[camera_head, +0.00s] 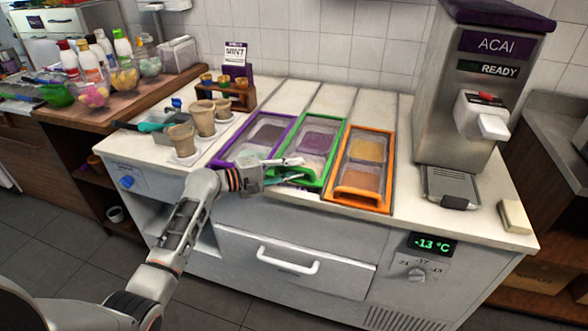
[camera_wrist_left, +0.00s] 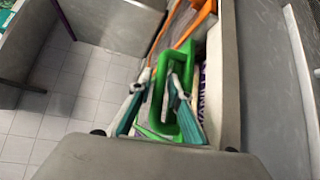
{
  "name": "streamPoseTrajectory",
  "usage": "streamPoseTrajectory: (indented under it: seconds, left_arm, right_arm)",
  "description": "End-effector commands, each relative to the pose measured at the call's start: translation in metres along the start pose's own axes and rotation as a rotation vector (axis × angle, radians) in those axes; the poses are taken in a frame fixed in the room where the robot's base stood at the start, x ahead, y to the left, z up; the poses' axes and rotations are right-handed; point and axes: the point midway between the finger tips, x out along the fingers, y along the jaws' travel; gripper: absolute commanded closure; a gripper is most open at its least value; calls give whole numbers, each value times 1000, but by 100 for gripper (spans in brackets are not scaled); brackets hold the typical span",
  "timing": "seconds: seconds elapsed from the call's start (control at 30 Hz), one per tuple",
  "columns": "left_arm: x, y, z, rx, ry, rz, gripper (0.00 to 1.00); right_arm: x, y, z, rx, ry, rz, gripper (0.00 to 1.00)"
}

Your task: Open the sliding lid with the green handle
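The lid with the green frame (camera_head: 335,151) is the middle one of three lids set in the counter, between a purple-framed and an orange-framed one. Its green handle is at the front end, partly hidden by my left gripper (camera_head: 299,168). The gripper reaches in from the left, its two fingers apart over this front end. In the left wrist view the green handle (camera_wrist_left: 188,122) shows as a raised loop between and under the teal-padded fingers (camera_wrist_left: 161,74). I cannot tell if they touch it. My right gripper is not in view.
The purple-framed lid (camera_head: 226,155) is on the left and the orange-framed lid (camera_head: 388,165) on the right. Paper cups (camera_head: 181,140) in a holder stand left of them. The acai machine (camera_head: 445,120) stands at right. A drawer handle (camera_head: 287,262) sticks out below the counter.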

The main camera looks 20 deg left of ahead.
Motion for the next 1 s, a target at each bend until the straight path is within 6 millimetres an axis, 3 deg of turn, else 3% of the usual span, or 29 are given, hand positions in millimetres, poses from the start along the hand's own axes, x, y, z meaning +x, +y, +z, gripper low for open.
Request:
streamPoseTrajectory:
  seconds: [0.27,0.7,1.0]
  left_arm:
    - [-9,0,-1,3,2,-1,81]
    - [-91,-2,0,3,2,-4,81]
    - [-119,0,0,0,1,-1,81]
  right_arm:
    - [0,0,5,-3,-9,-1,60]
    - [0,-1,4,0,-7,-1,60]
    - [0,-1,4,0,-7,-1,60]
